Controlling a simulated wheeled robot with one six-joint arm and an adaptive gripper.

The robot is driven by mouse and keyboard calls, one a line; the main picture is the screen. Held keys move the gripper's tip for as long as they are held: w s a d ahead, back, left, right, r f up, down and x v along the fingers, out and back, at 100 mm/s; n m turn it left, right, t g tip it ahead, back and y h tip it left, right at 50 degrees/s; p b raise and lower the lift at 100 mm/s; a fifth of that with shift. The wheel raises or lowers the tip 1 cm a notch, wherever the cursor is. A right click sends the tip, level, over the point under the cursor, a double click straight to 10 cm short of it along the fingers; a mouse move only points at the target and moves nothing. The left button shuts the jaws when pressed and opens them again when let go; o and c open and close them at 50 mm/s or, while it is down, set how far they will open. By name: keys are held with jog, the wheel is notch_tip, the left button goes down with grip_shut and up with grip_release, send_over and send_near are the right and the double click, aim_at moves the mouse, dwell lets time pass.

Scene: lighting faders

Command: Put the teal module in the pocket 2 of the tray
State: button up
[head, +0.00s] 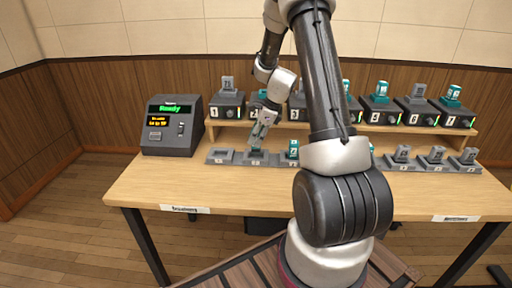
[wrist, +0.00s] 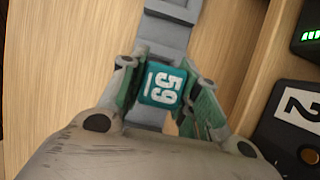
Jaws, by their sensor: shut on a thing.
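My gripper (wrist: 165,85) is shut on a teal module (wrist: 163,84) marked with a white 59. In the head view my gripper (head: 262,138) is low over the second pocket from the left of the grey tray (head: 222,161), and a little of the teal module (head: 256,150) shows below it. Whether the module touches the pocket floor cannot be told. In the wrist view the grey tray (wrist: 168,12) runs beneath the module. The leftmost pocket is empty. Another teal module (head: 292,147) stands in the third pocket.
A raised shelf behind holds numbered dark stations (head: 226,106) with grey and teal modules on top. A console (head: 172,124) reading Ready stands at the left. Grey modules (head: 403,154) stand in the tray's right part. My arm hides the tray's middle. The front table is clear.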

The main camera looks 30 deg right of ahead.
jog(key=shift+f, duration=1.85)
jog(key=shift+f, duration=0.1)
jog(key=o, duration=1)
